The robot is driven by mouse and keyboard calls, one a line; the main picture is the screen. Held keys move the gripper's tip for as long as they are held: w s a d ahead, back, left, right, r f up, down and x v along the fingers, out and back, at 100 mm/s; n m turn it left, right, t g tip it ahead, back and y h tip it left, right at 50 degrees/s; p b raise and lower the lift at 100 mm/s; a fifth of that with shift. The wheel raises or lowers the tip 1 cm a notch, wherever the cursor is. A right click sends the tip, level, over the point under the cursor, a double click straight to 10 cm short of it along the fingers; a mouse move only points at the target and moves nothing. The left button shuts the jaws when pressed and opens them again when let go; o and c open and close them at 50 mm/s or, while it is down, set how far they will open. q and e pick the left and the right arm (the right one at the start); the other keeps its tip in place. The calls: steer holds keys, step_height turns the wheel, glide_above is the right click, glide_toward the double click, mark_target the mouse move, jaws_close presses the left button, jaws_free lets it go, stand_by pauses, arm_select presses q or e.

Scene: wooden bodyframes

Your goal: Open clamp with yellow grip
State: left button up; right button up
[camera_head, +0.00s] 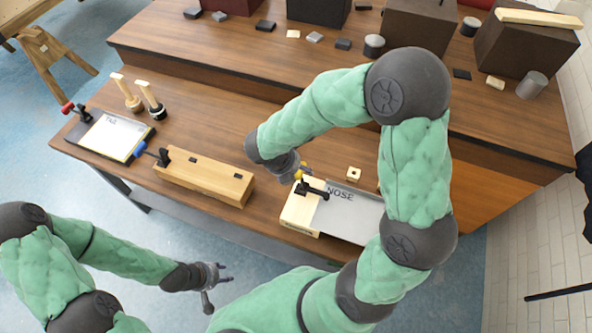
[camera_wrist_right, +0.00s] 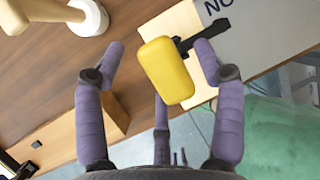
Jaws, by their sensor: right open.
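The clamp's yellow grip (camera_wrist_right: 166,72) fills the middle of the right wrist view, with its black arm (camera_wrist_right: 205,38) behind it. My left gripper (camera_head: 214,279) is open and empty, low in front of the table, away from the clamp.
A wooden beam (camera_head: 205,178) lies left of the clamp. Further left are a clamp with a blue grip (camera_head: 140,149), a plate marked TAIL (camera_head: 112,137) and a red grip (camera_head: 67,107). Dark boxes (camera_head: 418,28) stand on the raised shelf.

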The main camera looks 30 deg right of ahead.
steer(key=shift+d+f, duration=0.15)
steer(key=shift+f, duration=0.05)
jaws_close()
steer(key=w+a+f+n+g+h+p, duration=0.1)
steer(key=w+a+f+g+h+p, duration=0.3)
steer(key=w+f+g+h, duration=0.1)
steer(key=shift+a+f+n+h, duration=0.3)
steer(key=shift+f+n+h, duration=0.1)
steer(key=shift+f, duration=0.5)
stand_by(0.6)
steer(key=shift+w, duration=0.1)
